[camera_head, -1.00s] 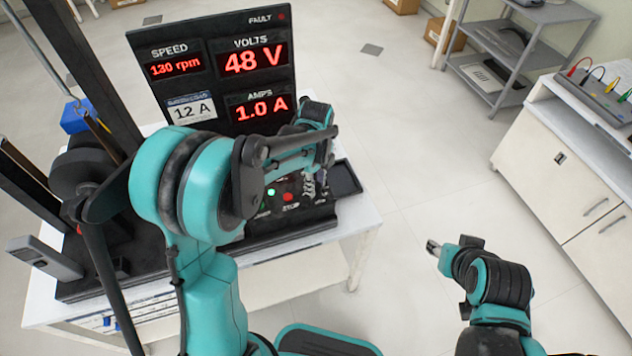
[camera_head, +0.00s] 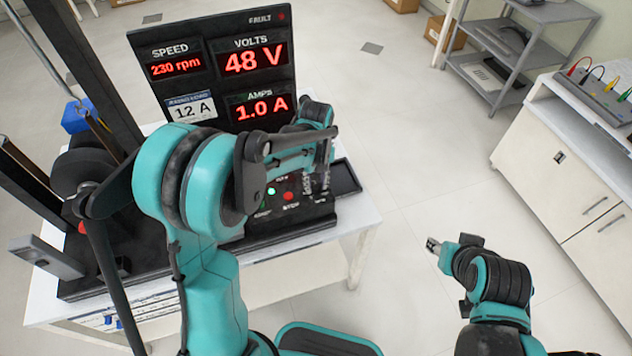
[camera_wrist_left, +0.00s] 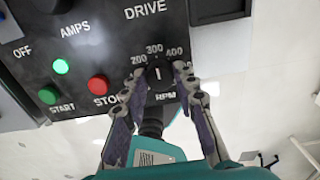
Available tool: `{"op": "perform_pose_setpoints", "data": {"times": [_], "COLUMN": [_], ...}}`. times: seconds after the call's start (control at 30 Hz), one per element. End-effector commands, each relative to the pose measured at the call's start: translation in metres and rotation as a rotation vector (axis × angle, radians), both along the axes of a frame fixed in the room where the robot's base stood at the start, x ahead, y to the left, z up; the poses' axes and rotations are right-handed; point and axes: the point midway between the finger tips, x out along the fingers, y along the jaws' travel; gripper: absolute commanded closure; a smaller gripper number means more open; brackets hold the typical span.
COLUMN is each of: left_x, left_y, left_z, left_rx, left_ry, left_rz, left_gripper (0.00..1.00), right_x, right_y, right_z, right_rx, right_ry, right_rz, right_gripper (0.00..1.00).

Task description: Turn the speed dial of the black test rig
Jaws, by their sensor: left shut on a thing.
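The black test rig (camera_head: 270,242) stands on a white table, with its upright display (camera_head: 213,50) reading 230 rpm, 48 V and 1.0 A. In the left wrist view its control panel (camera_wrist_left: 95,65) carries the black speed dial (camera_wrist_left: 158,74), marked RPM, with a scale of 200, 300 and 400 visible. The dial's white mark points roughly up towards 300. My left gripper (camera_wrist_left: 162,86) is shut on the dial, one finger on each side. In the head view the arm hides the dial. My right gripper (camera_head: 435,247) hangs away from the rig; its jaws are too small to judge.
A green START button (camera_wrist_left: 48,95) and a red STOP button (camera_wrist_left: 99,84) sit left of the dial. A black tray (camera_head: 346,178) lies at the table's right. A white cabinet (camera_head: 570,190) and a grey shelf (camera_head: 530,50) stand at the right, with open floor between.

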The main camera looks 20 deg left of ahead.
Motion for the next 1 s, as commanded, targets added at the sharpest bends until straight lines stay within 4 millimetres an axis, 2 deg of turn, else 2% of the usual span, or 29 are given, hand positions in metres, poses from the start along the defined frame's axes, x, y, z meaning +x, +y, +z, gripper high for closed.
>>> {"op": "perform_pose_setpoints", "data": {"times": [0.4, 0.43, 0.5, 0.83, 1.0], "left_x": [-0.001, -0.001, 0.0, 0.0, 0.0], "left_y": [0.0, 0.0, 0.0, 0.0, 0.0], "left_z": [-0.001, -0.001, -0.001, 0.002, 0.023], "left_rx": [0.0, 0.0, 0.0, 0.0, 0.0], "left_ry": [0.001, 0.001, 0.001, 0.0, 0.0], "left_rz": [-0.005, -0.005, -0.005, -0.005, -0.005], "left_gripper": [1.0, 0.67, 0.51, 0.51, 0.51], "right_x": [0.0, 0.0, 0.0, 0.0, 0.0], "right_y": [0.0, 0.0, 0.0, 0.0, 0.0], "right_z": [0.0, 0.0, 0.0, 0.0, 0.0], "right_rx": [0.0, 0.0, 0.0, 0.0, 0.0], "right_ry": [0.0, 0.0, 0.0, 0.0, 0.0], "right_rz": [0.0, 0.0, 0.0, 0.0, 0.0], "right_gripper": [0.6, 0.6, 0.6, 0.6, 0.6]}}
